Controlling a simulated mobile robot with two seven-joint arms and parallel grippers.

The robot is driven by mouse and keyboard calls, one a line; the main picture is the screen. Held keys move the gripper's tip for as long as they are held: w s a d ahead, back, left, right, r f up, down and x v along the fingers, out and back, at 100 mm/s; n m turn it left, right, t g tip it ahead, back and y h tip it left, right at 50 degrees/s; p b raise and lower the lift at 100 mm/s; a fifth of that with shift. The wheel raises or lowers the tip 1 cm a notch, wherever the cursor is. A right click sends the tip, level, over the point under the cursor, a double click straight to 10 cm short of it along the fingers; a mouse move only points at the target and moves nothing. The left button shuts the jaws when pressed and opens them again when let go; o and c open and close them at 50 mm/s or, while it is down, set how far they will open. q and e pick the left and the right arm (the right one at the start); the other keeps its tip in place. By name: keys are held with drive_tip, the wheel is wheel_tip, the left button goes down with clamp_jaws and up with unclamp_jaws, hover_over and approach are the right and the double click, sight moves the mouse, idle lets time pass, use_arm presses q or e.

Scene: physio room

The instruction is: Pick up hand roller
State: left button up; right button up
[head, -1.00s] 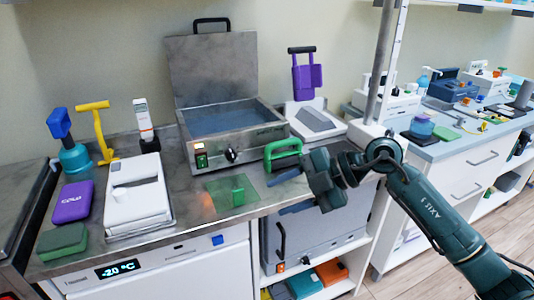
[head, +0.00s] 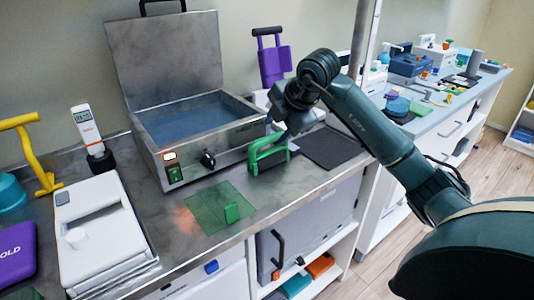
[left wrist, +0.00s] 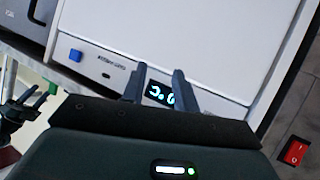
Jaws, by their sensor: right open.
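A green loop-shaped tool (head: 268,157), which I take to be the hand roller, stands on the steel counter (head: 190,244) in front of the metal bath. In the head view my right gripper (head: 277,128) is open, pointing down from the upper right at the top of the green tool. Its fingers partly overlap the tool in the picture; I cannot tell whether they touch it. In the left wrist view my left gripper (left wrist: 159,72) has its fingers apart with nothing between them, in front of a white appliance front. The head view does not show it.
The open-lidded metal bath (head: 153,160) stands behind the green tool. A green translucent sheet (head: 205,212) lies to the tool's left, a dark mat (head: 332,150) to its right. A white device (head: 100,235) is farther left. A purple handled object (head: 274,66) stands behind.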

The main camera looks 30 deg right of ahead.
sight(266, 139)
drive_tip(key=x, duration=0.7)
drive_tip(key=shift+w+a+f, duration=0.1)
drive_tip(key=shift+w+a, duration=0.05)
drive_tip(key=shift+a, duration=0.25)
drive_tip(key=shift+c, duration=0.3)
clamp_jaws()
